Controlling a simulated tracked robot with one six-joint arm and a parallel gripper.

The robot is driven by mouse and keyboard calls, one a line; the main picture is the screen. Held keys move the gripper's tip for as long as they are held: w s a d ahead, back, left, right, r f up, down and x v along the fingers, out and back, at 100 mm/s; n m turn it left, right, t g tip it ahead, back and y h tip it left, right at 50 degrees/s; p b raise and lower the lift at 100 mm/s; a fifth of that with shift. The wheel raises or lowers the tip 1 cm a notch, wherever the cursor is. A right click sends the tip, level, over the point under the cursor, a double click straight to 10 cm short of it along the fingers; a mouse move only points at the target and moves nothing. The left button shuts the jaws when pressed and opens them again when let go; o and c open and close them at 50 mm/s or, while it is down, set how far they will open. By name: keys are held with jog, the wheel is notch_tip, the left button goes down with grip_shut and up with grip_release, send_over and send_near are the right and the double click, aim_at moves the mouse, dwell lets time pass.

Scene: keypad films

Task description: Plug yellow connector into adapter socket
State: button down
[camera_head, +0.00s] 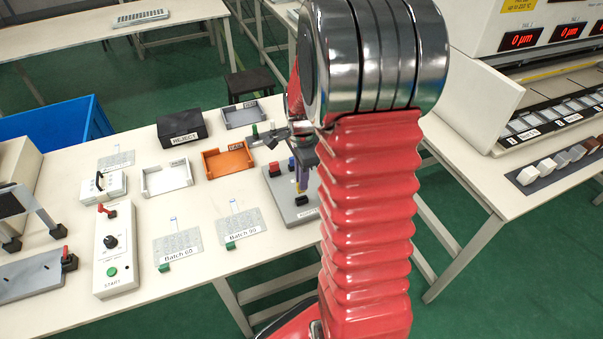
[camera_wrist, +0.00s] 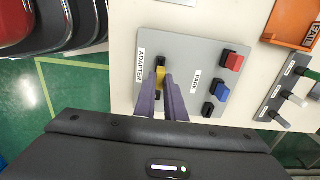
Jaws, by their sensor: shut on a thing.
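The yellow connector (camera_wrist: 160,73) is between the tips of my gripper's purple fingers (camera_wrist: 161,82), which are shut on it. It is over the black adapter socket (camera_wrist: 160,61) beside the ADAPTER label. The fingers hide much of the socket, so I cannot tell whether the connector is seated or just above it. The grey adapter plate (camera_wrist: 185,47) lies on the table. In the head view, my gripper (camera_head: 300,165) points down over this plate (camera_head: 288,214), with a little yellow (camera_head: 298,187) showing below the fingers.
On the plate near the PARK label are a red connector (camera_wrist: 234,61), a blue connector (camera_wrist: 220,91) and a black empty-looking socket (camera_wrist: 208,109). An orange tray (camera_head: 229,161) and a white tray (camera_head: 167,180) stand to the left. The plate is near the table edge.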

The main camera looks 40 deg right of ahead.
jog(key=shift+f, duration=0.8)
jog(key=shift+f, duration=1.2)
dwell(1.6)
jog(key=c, duration=1.7)
grip_release()
jog(key=shift+c, duration=0.2)
jog(key=shift+r, duration=0.15)
notch_tip(320, 180, up, 14)
jog(key=shift+f, duration=0.25)
jog(key=shift+n, duration=0.3)
